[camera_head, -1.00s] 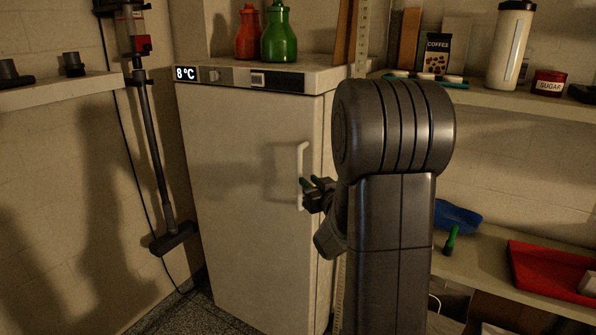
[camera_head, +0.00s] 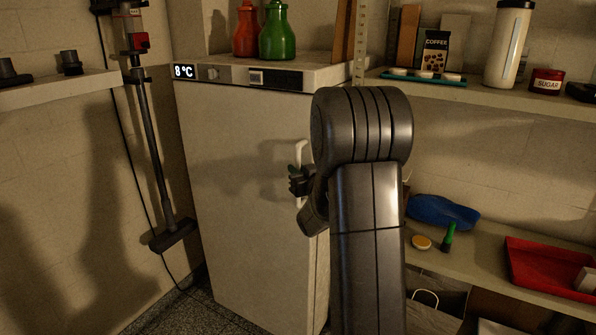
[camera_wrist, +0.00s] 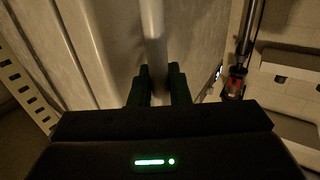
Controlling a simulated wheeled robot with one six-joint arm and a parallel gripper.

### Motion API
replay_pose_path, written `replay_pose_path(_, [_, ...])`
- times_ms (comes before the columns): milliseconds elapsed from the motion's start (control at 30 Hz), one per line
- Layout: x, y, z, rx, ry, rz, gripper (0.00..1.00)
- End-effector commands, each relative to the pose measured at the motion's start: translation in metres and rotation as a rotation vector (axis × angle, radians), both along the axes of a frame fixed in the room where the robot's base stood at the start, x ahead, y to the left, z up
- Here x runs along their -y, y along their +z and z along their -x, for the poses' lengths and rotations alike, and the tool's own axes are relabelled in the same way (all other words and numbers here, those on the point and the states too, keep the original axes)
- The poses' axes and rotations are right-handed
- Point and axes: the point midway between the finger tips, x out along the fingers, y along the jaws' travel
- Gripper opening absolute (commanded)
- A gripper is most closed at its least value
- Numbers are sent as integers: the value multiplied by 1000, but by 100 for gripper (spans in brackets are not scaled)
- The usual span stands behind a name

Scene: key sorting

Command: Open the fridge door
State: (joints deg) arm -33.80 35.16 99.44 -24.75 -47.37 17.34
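The white fridge (camera_head: 240,130) stands with its door (camera_head: 235,210) looking closed against the body. A pale vertical handle (camera_head: 301,152) is on the door's right side. My gripper (camera_head: 294,177) is at the handle's middle to lower part and covers some of it. In the wrist view the handle (camera_wrist: 153,35) runs down between the two dark fingers of my gripper (camera_wrist: 159,85), one on each side. The fingers are close to the bar, but whether they press on it cannot be told.
Green (camera_head: 279,35) and red bottles (camera_head: 246,32) stand on the fridge. A stick vacuum (camera_head: 150,140) hangs on the left wall. Shelves on the right hold a coffee bag (camera_head: 433,52), a sugar tin (camera_head: 547,81) and a red tray (camera_head: 550,268). Floor shows before the fridge.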

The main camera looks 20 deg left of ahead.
Motion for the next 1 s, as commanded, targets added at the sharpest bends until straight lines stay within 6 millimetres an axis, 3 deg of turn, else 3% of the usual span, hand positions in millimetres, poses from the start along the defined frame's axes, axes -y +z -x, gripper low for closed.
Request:
replay_pose_path(233, [-1, -1, 5, -1, 1, -1, 0])
replay_pose_path(433, [-6, -4, 27, -1, 4, 1, 0])
replay_pose_path(1000, [-52, -2, 147, -2, 10, -2, 0])
